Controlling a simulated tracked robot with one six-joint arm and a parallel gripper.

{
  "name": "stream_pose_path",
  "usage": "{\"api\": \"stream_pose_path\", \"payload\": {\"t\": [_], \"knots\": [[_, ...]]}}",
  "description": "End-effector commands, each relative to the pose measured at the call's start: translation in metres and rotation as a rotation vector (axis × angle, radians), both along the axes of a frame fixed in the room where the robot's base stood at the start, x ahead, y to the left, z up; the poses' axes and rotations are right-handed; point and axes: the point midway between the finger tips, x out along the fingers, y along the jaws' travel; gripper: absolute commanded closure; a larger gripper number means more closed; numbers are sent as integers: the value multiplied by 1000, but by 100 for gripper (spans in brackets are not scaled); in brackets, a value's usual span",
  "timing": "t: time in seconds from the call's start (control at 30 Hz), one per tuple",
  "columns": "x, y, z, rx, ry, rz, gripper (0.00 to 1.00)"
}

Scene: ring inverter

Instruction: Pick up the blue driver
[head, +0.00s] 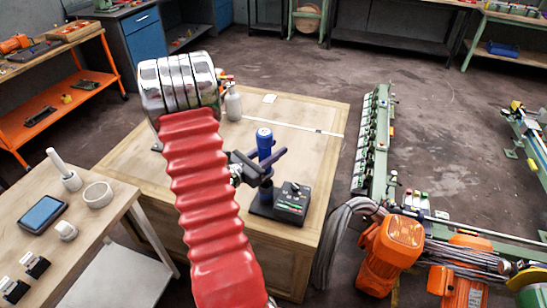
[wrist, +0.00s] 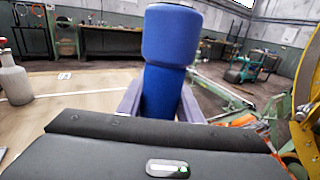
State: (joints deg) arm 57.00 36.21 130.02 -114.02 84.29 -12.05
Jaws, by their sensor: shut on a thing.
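The blue driver (head: 265,143) stands upright above a dark box with a control panel (head: 290,200) on the wooden table. My gripper (head: 268,160) is shut around the driver's body, with its dark fingers on either side. In the wrist view the driver (wrist: 168,60) fills the upper middle, with a thicker blue top and a narrower body below. My gripper's fingers (wrist: 163,104) flank that body, and its lower end is hidden behind my gripper's housing. I cannot tell whether the driver's lower end touches the box.
A grey bottle (head: 233,105) stands at the back of the wooden table (head: 315,110). A side table (head: 95,225) with white parts and a tablet is at the left. Green rails and an orange motor (head: 395,240) are at the right. Bare floor lies beyond.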

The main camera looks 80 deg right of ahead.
Motion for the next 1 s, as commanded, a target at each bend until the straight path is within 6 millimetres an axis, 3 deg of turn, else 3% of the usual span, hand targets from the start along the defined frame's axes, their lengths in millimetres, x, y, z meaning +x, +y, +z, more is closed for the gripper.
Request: {"api": "stream_pose_path", "payload": {"t": [0.6,1.0], "knots": [[0,0,91,-7,-2,-1,97],[0,0,126,-4,0,0,97]]}}
